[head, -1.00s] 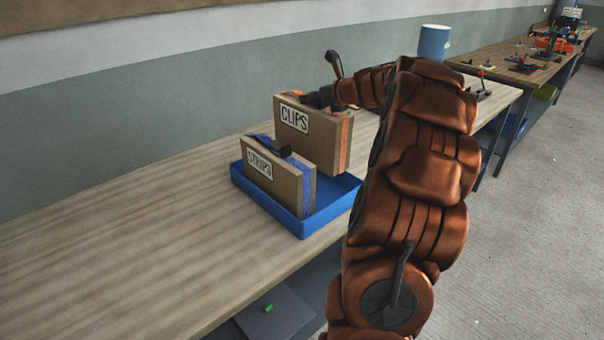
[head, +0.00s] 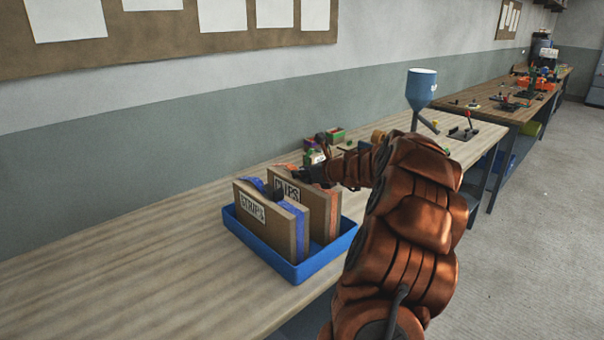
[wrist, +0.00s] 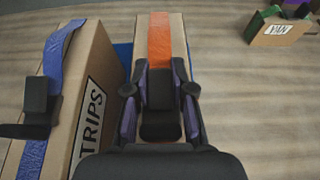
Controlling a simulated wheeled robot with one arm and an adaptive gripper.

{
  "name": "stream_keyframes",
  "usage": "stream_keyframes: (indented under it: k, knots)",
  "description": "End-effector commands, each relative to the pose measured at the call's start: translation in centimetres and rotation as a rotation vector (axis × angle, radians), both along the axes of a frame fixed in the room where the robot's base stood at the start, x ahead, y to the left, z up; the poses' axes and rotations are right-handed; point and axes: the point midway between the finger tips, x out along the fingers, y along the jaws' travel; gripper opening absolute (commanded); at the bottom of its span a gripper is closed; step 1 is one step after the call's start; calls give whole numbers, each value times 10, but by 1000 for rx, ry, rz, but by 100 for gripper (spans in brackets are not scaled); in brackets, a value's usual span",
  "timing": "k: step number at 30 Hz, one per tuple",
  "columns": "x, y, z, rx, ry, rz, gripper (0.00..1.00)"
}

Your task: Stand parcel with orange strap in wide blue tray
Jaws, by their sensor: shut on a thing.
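The parcel with the orange strap (head: 325,205), labelled CLIPS, stands upright inside the wide blue tray (head: 298,272), behind and to the right of the STRIPS parcel. My gripper (head: 312,176) is at the top of the CLIPS parcel, shut on its dark handle. In the wrist view, the orange strap (wrist: 160,42) runs up to the handle between my fingers (wrist: 160,105). The parcel's base is hidden, so I cannot tell whether it touches the tray floor. The STRIPS parcel (head: 262,225), with a blue strap, stands upright in the same tray, with a gap between them.
A small box labelled YAM (wrist: 278,30) stands on the table beyond the tray. A blue funnel-topped stand (head: 421,90) is further back. The table left of the tray (head: 120,270) is clear. A second bench (head: 490,105) holds tools.

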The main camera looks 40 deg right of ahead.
Motion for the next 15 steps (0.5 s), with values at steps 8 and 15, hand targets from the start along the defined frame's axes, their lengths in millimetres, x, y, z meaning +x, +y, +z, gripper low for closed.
stream_keyframes:
  k: [8, 15]
  knots:
    - [1, 0, 1, -1, -3, 1, 0]
    - [1, 1, -2, -1, -1, 1, 37]
